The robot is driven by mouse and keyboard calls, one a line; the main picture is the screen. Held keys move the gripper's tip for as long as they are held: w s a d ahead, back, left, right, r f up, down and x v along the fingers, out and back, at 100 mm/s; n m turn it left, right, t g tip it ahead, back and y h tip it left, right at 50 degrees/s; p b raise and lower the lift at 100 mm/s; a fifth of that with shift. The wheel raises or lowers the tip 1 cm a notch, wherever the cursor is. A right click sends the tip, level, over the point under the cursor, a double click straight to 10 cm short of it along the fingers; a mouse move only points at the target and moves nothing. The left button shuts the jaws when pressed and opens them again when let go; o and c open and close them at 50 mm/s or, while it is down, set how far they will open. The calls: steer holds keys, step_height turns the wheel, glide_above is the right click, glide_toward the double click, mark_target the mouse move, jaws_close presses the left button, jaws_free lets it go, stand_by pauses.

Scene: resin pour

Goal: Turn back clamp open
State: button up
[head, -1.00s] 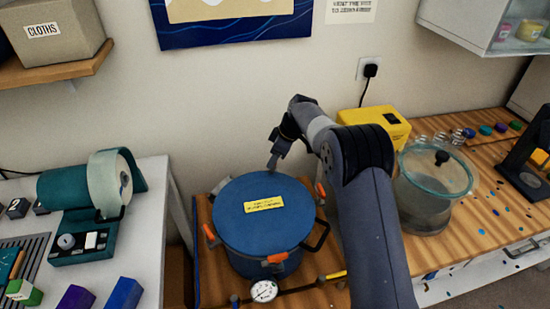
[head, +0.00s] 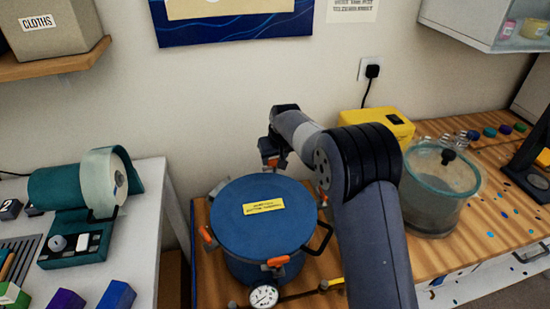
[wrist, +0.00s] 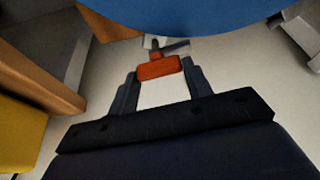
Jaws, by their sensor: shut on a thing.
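The blue pressure pot (head: 262,222), with a yellow label (head: 263,207) on its lid, stands on the wooden bench. The back clamp's orange handle (wrist: 158,68) sits between the fingertips of my gripper (wrist: 160,74) in the wrist view, just off the blue lid's edge. My gripper (head: 269,156) is shut on this handle behind the lid in the head view. A bit of orange shows under the fingers there. Other orange clamps show at the left (head: 207,236), front (head: 277,262) and right of the lid. The back clamp's lower part is hidden in the head view.
A pressure gauge (head: 264,297) is at the pot's front. A teal machine (head: 85,195) is on the left table. The wall is close behind the pot.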

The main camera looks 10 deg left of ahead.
steer(key=m+h, duration=0.1)
steer(key=m, duration=0.2)
steer(key=m+h, duration=0.1)
steer(key=m, duration=0.1)
steer(key=shift+a+m+t, duration=0.1)
steer(key=shift+m+t, duration=0.3)
steer(key=shift+c, duration=0.2)
steer(key=shift+o, duration=0.2)
steer(key=shift+c, duration=0.2)
steer(key=o, duration=1)
steer(key=b+v, duration=0.1)
steer(key=v, duration=0.9)
steer(key=shift+a+r+b, duration=0.15)
steer(key=shift+r+b, duration=0.15)
steer(key=shift+r, duration=0.1)
steer(key=shift+s+f, duration=0.1)
